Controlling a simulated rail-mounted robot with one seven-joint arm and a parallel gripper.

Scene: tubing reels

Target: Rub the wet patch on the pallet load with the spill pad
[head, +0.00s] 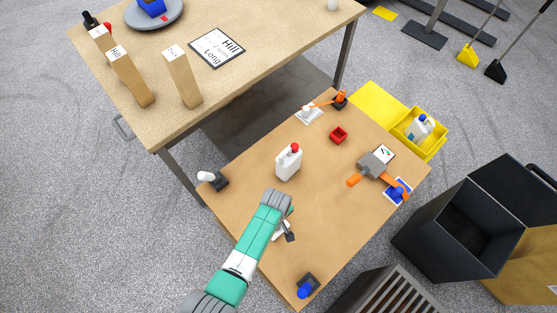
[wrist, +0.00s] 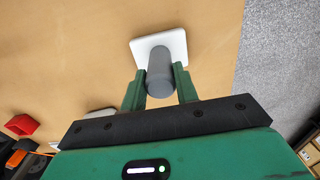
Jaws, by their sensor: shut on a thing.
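The pallet load (head: 335,215) is a low block with a flat brown top, and its top also fills much of the wrist view (wrist: 60,50). My gripper (wrist: 162,85) has its green fingers shut on the grey round handle of the spill pad (wrist: 176,42), a white square plate. The pad lies over the brown top near its edge; I cannot tell whether it touches. In the head view my arm reaches over the near left part of the load and partly hides the gripper (head: 287,228). I cannot make out a wet patch in either view.
On the load stand a white jug with a red cap (head: 289,162), a red box (head: 338,135), an orange-handled grey tool (head: 376,166) and a blue item on a dark base (head: 307,288). A table (head: 200,90) stands behind. A black bin (head: 460,220) is at right.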

